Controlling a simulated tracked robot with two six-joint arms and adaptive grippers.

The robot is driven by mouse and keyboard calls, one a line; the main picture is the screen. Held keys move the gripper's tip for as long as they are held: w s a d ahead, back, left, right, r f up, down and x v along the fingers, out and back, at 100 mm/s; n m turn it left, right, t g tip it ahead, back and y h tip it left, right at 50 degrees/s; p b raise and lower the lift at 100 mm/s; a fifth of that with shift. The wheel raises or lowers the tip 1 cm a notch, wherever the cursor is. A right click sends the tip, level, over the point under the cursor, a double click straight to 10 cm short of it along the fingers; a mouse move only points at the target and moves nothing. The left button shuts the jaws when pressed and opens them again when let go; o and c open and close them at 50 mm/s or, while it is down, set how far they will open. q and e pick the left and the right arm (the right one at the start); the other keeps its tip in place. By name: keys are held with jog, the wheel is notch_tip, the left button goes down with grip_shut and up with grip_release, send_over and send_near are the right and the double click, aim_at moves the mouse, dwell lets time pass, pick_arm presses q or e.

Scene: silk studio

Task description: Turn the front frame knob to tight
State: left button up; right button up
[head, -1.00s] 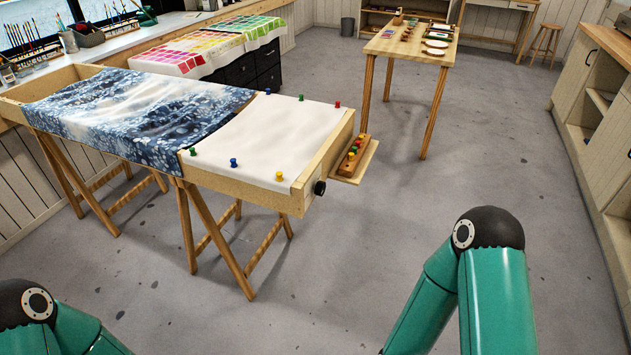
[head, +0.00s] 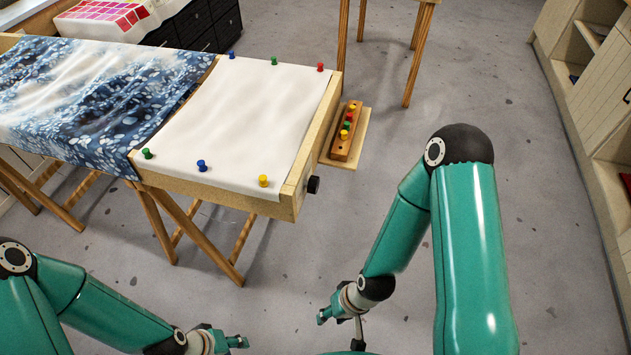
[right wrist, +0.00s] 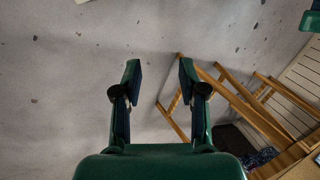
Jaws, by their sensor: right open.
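The front frame knob (head: 313,184) is a small black knob on the right end of the wooden frame (head: 240,202), near its front corner. Which way it is turned is too small to tell. My right gripper (head: 322,318) is below and in front of the knob, clear of it. In the right wrist view my right gripper (right wrist: 160,72) is open and empty, with floor behind its fingers. My left gripper (head: 243,342) is low at the bottom, left of the right one. Its fingers are too small to judge.
White cloth (head: 240,120) with several coloured pins and blue patterned silk (head: 85,90) cover the frame. A small side shelf (head: 353,150) with a pin rack (head: 346,132) juts out beyond the knob. Trestle legs (head: 200,230) stand below.

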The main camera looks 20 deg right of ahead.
pick_arm(q)
jog(key=shift+o, duration=0.5)
pick_arm(e)
jog(key=shift+o, duration=2)
jog(key=shift+w+f, duration=0.15)
jog(key=shift+o, duration=0.9)
jog(key=w+d+f+n+g+b, duration=0.1)
jog(key=d+f+b, duration=0.2)
jog(key=d+b, duration=0.2)
jog(key=shift+w+f+y+b, duration=0.3)
jog(key=shift+w+f+b, duration=0.1)
jog(key=shift+b, duration=0.4)
jog(key=n+t+y+b, duration=1)
jog(key=b, duration=0.4)
send_near(317, 186)
pick_arm(q)
notch_tip(317, 186, down, 20)
jog(key=shift+r+p, duration=0.15)
jog(key=shift+p, duration=0.25)
pick_arm(e)
jog(key=x, duration=0.7)
jog(key=f+x, duration=0.1)
jog(key=x, duration=0.2)
jog(key=shift+w+d+f, duration=0.1)
jog(key=shift+w, duration=0.3)
pick_arm(q)
jog(key=shift+a, duration=0.1)
